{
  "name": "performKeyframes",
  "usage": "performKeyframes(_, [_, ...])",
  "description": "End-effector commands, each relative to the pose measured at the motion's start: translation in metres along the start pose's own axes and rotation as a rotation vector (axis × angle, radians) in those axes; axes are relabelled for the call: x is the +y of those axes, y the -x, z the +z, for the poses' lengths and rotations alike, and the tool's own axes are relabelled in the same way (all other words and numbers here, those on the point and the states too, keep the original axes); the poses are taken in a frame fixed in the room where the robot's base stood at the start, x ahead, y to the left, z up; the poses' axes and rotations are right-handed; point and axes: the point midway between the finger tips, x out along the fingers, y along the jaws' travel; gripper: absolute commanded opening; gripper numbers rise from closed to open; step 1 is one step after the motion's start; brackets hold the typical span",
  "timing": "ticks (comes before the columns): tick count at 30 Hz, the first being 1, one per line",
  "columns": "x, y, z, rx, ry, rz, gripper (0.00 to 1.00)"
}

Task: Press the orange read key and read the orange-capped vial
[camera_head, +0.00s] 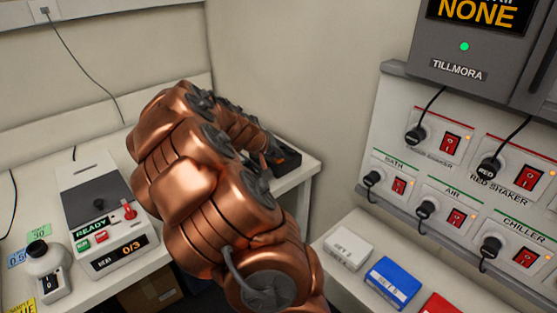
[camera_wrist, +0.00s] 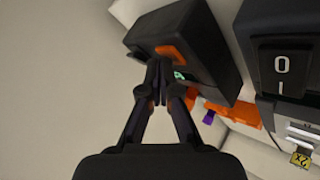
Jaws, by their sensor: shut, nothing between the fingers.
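In the wrist view a dark box (camera_wrist: 215,62) carries an orange key (camera_wrist: 172,52) and a small lit green display (camera_wrist: 180,74). My gripper (camera_wrist: 158,68) is shut and empty, its fingertips over the lower left edge of the key. I cannot tell whether they touch it. The tips partly cover the display, so its reading is unclear. In the head view the dark box (camera_head: 287,158) sits at the bench's far right end, and my copper arm hides most of the gripper. I cannot make out an orange-capped vial in either view.
In the wrist view a dark device with a rocker switch (camera_wrist: 283,70) stands right of the box. Orange (camera_wrist: 243,113) and purple (camera_wrist: 209,117) parts lie between them.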

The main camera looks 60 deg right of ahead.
Motion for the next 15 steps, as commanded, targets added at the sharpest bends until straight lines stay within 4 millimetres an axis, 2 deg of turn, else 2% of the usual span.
performKeyframes(15, [0.002,0.0023,-0.0014,-0.001,-0.001,0.0,0.0])
